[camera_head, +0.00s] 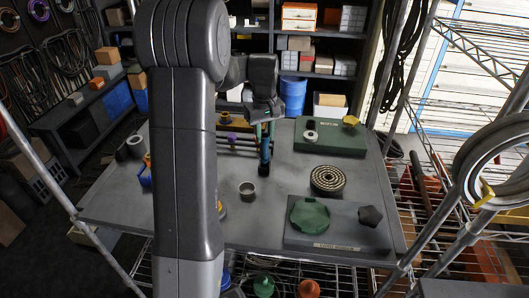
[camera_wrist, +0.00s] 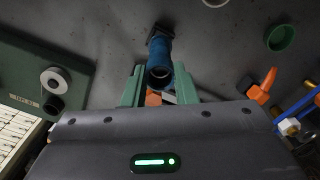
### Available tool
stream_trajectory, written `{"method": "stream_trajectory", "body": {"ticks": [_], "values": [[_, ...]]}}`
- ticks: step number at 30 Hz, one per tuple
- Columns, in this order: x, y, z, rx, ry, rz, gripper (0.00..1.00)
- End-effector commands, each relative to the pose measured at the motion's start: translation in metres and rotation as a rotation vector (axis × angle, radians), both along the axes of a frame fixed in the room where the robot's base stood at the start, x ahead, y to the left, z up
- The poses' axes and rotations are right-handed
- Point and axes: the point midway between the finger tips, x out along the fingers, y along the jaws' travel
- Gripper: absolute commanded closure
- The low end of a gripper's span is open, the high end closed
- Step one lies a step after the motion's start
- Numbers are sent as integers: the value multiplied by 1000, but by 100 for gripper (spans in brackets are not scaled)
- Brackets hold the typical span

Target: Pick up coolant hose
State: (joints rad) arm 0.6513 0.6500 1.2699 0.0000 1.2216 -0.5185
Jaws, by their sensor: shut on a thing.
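The coolant hose (camera_head: 264,152) is a blue, upright, tube-like piece with a dark end at the bottom, above the middle of the grey table. My gripper (camera_head: 264,132) is shut on its upper part, coming from above. In the wrist view the blue hose (camera_wrist: 159,54) stands between the green fingers of my gripper (camera_wrist: 159,82), with its open round end towards the camera and its dark far end over the table. I cannot tell whether that dark end touches the tabletop.
A metal cup-like ring (camera_head: 247,191) stands on the table (camera_head: 215,250) nearby. A green base (camera_head: 345,143) is at the back right. A coiled round piece (camera_head: 328,179) and a grey tray (camera_head: 335,238) with a green disc (camera_head: 310,214) and a dark faceted piece (camera_head: 371,216) are at right.

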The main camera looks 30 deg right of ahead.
Motion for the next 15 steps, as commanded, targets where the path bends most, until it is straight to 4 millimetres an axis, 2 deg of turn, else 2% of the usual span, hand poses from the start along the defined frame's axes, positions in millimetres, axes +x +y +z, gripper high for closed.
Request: {"method": "stream_trajectory", "body": {"ticks": [3, 15], "values": [[0, 0, 17, -1, -1, 0, 100], [0, 0, 54, 0, -1, 0, 100]]}}
